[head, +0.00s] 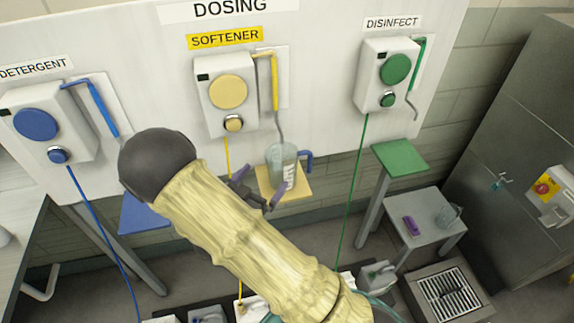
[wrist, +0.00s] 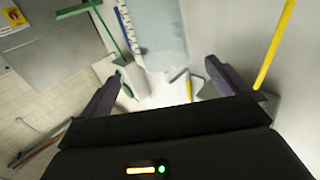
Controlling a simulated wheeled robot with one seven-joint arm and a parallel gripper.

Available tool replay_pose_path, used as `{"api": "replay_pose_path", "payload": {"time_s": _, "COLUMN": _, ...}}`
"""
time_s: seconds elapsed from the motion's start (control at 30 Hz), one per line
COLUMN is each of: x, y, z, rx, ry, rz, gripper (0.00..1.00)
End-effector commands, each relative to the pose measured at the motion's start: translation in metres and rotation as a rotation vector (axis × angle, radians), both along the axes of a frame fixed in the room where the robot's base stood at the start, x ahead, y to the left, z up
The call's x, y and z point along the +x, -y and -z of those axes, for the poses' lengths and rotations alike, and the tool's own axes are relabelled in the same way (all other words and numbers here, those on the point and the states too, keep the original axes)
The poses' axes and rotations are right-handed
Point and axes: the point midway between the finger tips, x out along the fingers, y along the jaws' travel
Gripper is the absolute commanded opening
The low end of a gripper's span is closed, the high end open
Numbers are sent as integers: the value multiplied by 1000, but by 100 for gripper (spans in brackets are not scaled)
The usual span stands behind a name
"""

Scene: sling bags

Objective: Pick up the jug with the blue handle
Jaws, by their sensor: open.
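The jug with the blue handle (head: 282,158) is translucent and stands upright on the small yellow shelf (head: 297,188) under the softener dispenser. Its blue handle (head: 306,156) points right in the head view. My gripper (head: 261,184) is open and empty, close in front of the jug's lower left side, with purple fingers spread. In the wrist view my gripper (wrist: 167,72) shows both fingers apart. The jug's pale body (wrist: 157,35) appears ahead of the gap, with a blue strip that looks like the handle (wrist: 126,28) on its left. I see no contact.
The softener dispenser (head: 227,95) and its yellow pipe (head: 275,82) hang above the jug. A blue shelf (head: 143,215) is left and a green shelf (head: 400,156) right. A grey table (head: 425,232) holds a purple item (head: 411,226) and a clear jug (head: 449,216). Containers stand on the floor below.

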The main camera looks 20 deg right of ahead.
Motion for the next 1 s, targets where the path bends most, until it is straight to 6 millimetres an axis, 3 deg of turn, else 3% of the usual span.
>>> {"api": "replay_pose_path", "payload": {"time_s": 0.3, "x": 35, "y": 35, "z": -2, "rx": 0, "ry": 0, "rz": 2, "gripper": 100}}
{"api": "replay_pose_path", "payload": {"time_s": 0.73, "x": 39, "y": 40, "z": -2, "rx": 0, "ry": 0, "rz": 1, "gripper": 100}}
{"api": "replay_pose_path", "payload": {"time_s": 1.0, "x": 63, "y": 66, "z": -6, "rx": 0, "ry": 1, "rz": 3, "gripper": 100}}
